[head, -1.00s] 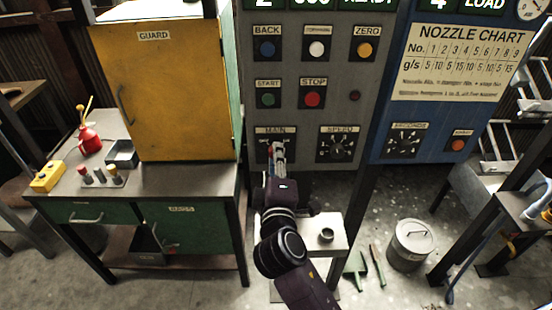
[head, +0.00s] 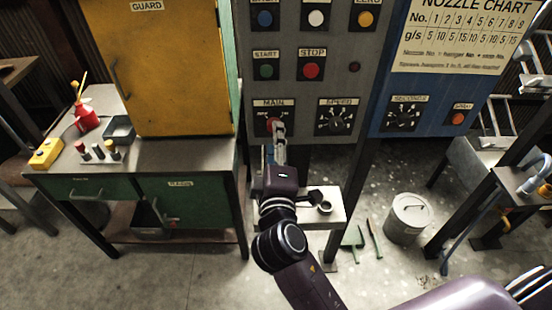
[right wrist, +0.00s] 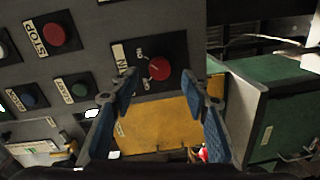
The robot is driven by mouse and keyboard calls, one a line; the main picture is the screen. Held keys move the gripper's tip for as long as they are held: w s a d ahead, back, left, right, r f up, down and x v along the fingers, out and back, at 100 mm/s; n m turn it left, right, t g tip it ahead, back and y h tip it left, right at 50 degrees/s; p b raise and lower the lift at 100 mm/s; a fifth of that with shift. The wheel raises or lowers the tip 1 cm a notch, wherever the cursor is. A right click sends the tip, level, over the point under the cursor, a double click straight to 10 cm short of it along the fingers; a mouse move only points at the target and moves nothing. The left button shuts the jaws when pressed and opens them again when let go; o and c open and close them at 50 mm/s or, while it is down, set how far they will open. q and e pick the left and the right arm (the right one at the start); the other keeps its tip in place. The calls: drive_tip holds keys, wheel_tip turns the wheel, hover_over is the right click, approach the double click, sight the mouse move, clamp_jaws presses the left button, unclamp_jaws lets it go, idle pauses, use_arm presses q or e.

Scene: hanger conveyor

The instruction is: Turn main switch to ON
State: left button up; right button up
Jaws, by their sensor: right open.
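The main switch (head: 271,121) is a red round knob on a black plate under the MAIN label, low on the grey control panel. It also shows in the right wrist view (right wrist: 159,69), with small ON and OFF marks beside it. I cannot tell clearly which mark it points at. My right gripper (head: 279,130) is just in front of the knob and slightly below it, partly covering it in the head view. In the right wrist view the gripper (right wrist: 170,86) has its blue-padded fingers spread, with the knob beyond and between their tips, apparently untouched. My left gripper is out of view.
The speed dial (head: 337,117) sits right of the main switch, with the green start button (head: 266,70) and red stop button (head: 311,70) above. A workbench with a yellow guard cabinet (head: 172,75) stands left. A small table (head: 335,212) stands below the panel.

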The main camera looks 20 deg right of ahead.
drive_tip(key=v, duration=0.8)
drive_tip(key=shift+w, duration=0.1)
drive_tip(key=a+f+n+g+y, duration=0.1)
drive_tip(key=a+f+g+y, duration=0.15)
drive_tip(key=f, duration=0.95)
drive_tip(key=a+f+g+y, duration=0.2)
drive_tip(key=a+f, duration=0.1)
drive_tip(key=f, duration=0.8)
drive_tip(key=s+f+m+g, duration=0.1)
drive_tip(key=s+f+g, duration=0.15)
drive_tip(key=f, duration=0.65)
drive_tip(key=s+f+g, duration=0.1)
drive_tip(key=s+f, duration=0.3)
drive_tip(key=f, duration=0.5)
drive_tip(key=s+d+f+m+g, duration=0.2)
drive_tip(key=s+d+f, duration=0.2)
drive_tip(key=s+f, duration=0.45)
drive_tip(key=s+d+f+m+g, duration=0.3)
drive_tip(key=s+f, duration=0.5)
drive_tip(key=f, duration=0.2)
drive_tip(key=s+d+f+m+g, duration=0.1)
drive_tip(key=s+d+f+m, duration=0.1)
drive_tip(key=s, duration=0.6)
drive_tip(key=s+d+f+m+g, duration=0.1)
drive_tip(key=s+d+f+m, duration=0.2)
drive_tip(key=s+d, duration=0.3)
drive_tip(key=shift+s+f+g, duration=0.4)
drive_tip(key=shift+s+f, duration=0.5)
drive_tip(key=shift+s, duration=0.2)
